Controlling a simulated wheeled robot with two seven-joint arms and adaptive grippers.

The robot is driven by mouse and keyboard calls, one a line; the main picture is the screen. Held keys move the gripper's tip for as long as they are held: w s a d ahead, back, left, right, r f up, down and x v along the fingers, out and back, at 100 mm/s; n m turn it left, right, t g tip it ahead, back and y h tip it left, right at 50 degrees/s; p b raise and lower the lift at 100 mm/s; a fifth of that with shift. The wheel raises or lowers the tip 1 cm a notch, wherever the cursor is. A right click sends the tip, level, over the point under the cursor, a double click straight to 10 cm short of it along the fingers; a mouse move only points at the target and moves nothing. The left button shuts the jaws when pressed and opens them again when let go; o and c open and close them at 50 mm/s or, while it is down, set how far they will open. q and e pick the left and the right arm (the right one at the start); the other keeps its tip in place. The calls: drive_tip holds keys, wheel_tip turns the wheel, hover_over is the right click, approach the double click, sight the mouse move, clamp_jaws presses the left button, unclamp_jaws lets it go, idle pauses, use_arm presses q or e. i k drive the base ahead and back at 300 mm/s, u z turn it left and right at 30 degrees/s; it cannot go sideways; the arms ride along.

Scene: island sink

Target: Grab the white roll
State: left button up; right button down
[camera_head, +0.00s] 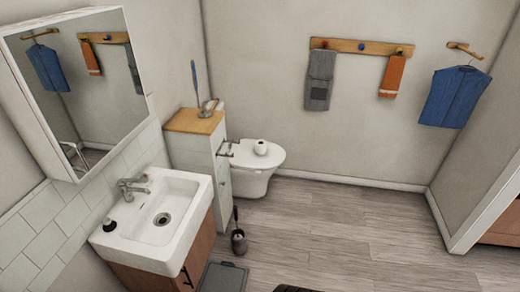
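The white roll (261,147) lies on the closed white lid of the toilet (252,172), towards the back of the room. A dark hole shows in the roll's near face. Nothing touches it from above, and it is in full view. Neither of my grippers shows in the head view.
A cabinet with a wooden top (194,122) stands left of the toilet. A white sink (155,220) is at the left, below a mirror cabinet (80,85). A toilet brush (238,240) and a dark grey bin (222,278) stand on the floor. Floor space right of the toilet is clear.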

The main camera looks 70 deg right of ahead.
sight(261, 148)
drive_tip(key=z, duration=0.25)
drive_tip(key=k, duration=0.35)
drive_tip(key=z, duration=1)
drive_tip(key=k, duration=1)
drive_tip(key=z, duration=1.5)
drive_tip(key=i, duration=1.5)
drive_tip(key=z, duration=0.45)
drive_tip(key=i, duration=1.65)
drive_tip(key=u, duration=1.15)
drive_tip(key=i, duration=0.95)
drive_tip(key=u, duration=0.95)
